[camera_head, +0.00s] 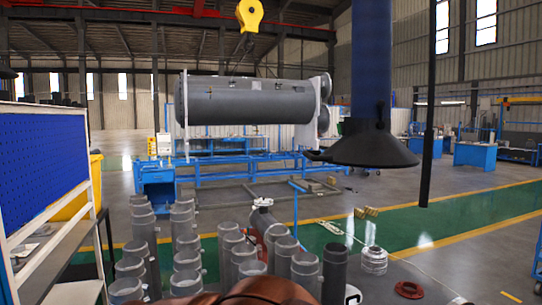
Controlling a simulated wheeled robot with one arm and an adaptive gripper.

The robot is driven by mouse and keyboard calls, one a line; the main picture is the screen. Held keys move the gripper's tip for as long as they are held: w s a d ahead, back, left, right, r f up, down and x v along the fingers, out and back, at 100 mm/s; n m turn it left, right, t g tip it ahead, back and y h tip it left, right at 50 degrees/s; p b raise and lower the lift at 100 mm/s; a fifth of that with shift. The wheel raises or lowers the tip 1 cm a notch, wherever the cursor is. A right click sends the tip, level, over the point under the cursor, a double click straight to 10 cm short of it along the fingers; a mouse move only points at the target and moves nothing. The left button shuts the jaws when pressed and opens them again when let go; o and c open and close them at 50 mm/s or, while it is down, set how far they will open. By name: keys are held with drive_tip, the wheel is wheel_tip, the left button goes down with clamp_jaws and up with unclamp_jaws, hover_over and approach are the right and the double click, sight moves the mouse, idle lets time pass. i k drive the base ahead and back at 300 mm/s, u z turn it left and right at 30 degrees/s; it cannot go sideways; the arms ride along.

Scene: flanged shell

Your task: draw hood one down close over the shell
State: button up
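The shell (248,101) is a long dark grey horizontal cylinder with flanged ends, in the middle of the head view. It lies above a blue stand (260,176). A hood (372,144), a black cone with a wide open bottom, hangs at the end of a thick blue duct (372,60). In the picture it is to the right of the shell and nearer to me, and its duct stands beside the shell's right end. A short black piece, perhaps a handle (318,156), sticks out from the hood's left rim. My gripper is not in view.
Several grey upright pipes (306,270) crowd the floor in front. A blue panel rack (40,145) stands at left. A yellow crane hook (249,15) hangs above. The green floor lane (450,226) at right is mostly clear.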

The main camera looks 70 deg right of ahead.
sight(361, 138)
drive_tip(key=z, duration=0.45)
drive_tip(key=i, duration=1.05)
drive_tip(key=z, duration=0.75)
